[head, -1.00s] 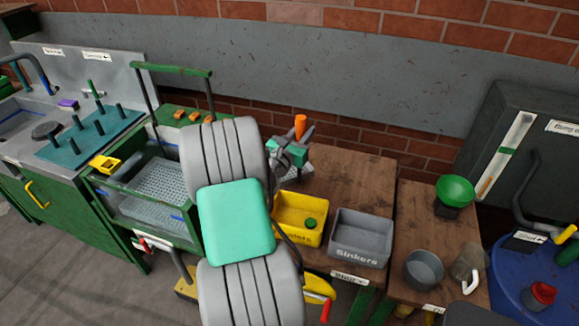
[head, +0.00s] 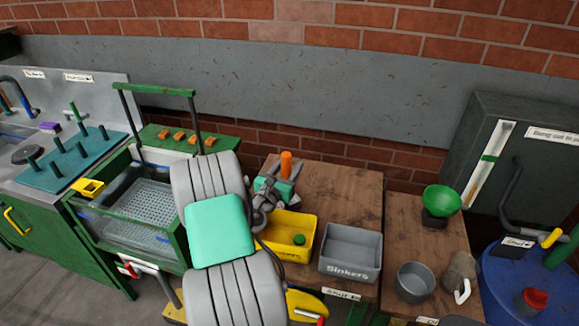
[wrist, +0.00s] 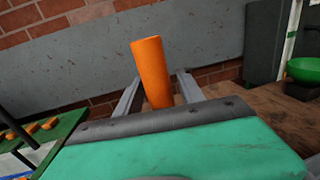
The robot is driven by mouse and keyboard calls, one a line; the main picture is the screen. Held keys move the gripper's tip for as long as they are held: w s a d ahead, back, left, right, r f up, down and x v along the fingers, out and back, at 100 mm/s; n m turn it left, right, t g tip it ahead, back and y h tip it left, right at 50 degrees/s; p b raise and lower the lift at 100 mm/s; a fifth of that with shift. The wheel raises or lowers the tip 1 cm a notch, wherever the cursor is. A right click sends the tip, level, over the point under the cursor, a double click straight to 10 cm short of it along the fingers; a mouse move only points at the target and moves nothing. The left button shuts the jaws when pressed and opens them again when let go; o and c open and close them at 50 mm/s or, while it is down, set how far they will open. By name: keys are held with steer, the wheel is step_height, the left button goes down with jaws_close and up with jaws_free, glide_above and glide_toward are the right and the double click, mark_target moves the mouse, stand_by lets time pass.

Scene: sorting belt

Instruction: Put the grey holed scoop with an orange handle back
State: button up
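The scoop's orange handle (head: 286,163) stands nearly upright in my gripper (head: 280,184), above the rear left part of the wooden table and behind the yellow bin. In the wrist view the orange handle (wrist: 152,72) rises between the two grey fingers (wrist: 158,92), tilted slightly left. The gripper appears shut on it, since the handle has moved along with the gripper. The scoop's grey holed head is hidden by my gripper and arm, so I cannot tell whether it touches the table.
The yellow bin (head: 306,226) holds a green piece. The grey Sinkers bin (head: 350,271) stands beside it. A green funnel (head: 442,200), a metal pot (head: 415,268) and a jug (head: 460,270) stand right. A green-framed tank (head: 80,212) is left. The table (head: 345,195) behind the bins is clear.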

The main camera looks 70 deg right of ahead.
steer(key=shift+a+r, duration=0.1)
steer(key=shift+a, duration=0.05)
steer(key=a+b, duration=0.3)
steer(key=a, duration=0.8)
steer(key=shift+a, duration=0.4)
stand_by(0.7)
